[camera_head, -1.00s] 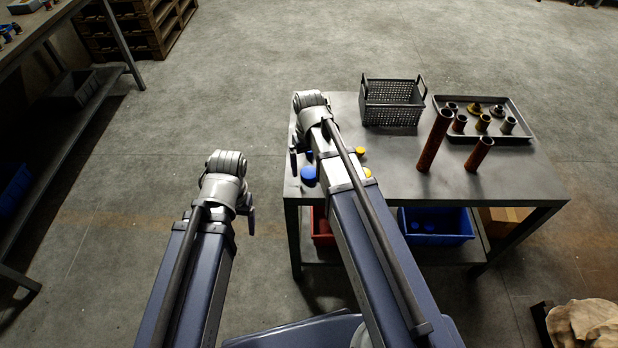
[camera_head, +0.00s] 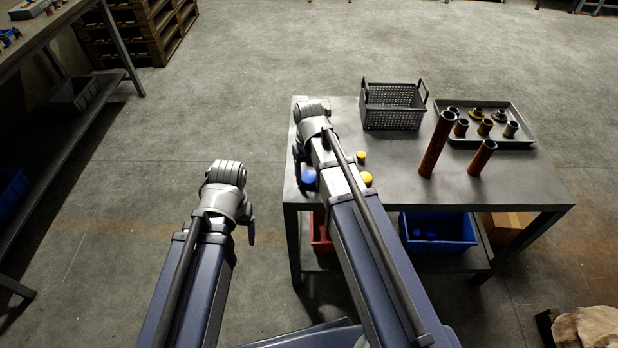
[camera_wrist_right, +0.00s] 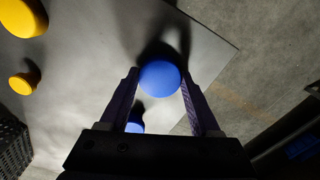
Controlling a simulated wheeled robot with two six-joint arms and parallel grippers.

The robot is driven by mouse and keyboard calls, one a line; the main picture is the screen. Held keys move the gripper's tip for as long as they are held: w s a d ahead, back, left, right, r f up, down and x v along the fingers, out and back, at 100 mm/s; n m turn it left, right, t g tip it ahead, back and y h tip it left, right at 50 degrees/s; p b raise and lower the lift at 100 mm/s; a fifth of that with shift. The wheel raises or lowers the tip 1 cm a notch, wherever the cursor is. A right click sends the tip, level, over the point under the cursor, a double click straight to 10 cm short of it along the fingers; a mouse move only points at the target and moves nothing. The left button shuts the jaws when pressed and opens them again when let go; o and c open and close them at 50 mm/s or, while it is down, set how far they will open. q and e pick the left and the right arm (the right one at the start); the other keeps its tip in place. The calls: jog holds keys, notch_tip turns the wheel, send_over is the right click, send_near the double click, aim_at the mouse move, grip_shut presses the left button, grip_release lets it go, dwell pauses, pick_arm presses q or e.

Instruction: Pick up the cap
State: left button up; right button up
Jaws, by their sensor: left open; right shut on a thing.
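My right gripper (camera_wrist_right: 160,76) is shut on a blue cap (camera_wrist_right: 160,78), one finger on each side of it, over the table near its corner. The cap also shows in the head view (camera_head: 309,180), partly covered by the gripper. I cannot tell whether it touches the table. A second blue cap (camera_wrist_right: 135,126) lies close by, partly hidden by a finger. Two yellow caps, one nearer (camera_head: 367,178) and one further back (camera_head: 361,158), lie on the table right of my right arm. My left gripper (camera_head: 251,229) is open, mostly hidden behind its wrist, away from the table.
The grey table (camera_head: 420,195) holds a mesh basket (camera_head: 392,105), a tray (camera_head: 530,139) with several small fittings, and two upright rusty tubes, one tall (camera_head: 436,145) and one short (camera_head: 482,158). A blue bin (camera_head: 437,230) and a red bin (camera_head: 321,233) stand below.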

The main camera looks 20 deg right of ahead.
aim_at(309, 176)
jog(key=c, duration=0.3)
pick_arm(q)
jog(key=shift+r, duration=0.1)
pick_arm(e)
jog(key=shift+c, duration=0.2)
pick_arm(q)
notch_tip(309, 176, up, 10)
jog(key=p, duration=1)
pick_arm(e)
notch_tip(309, 176, up, 10)
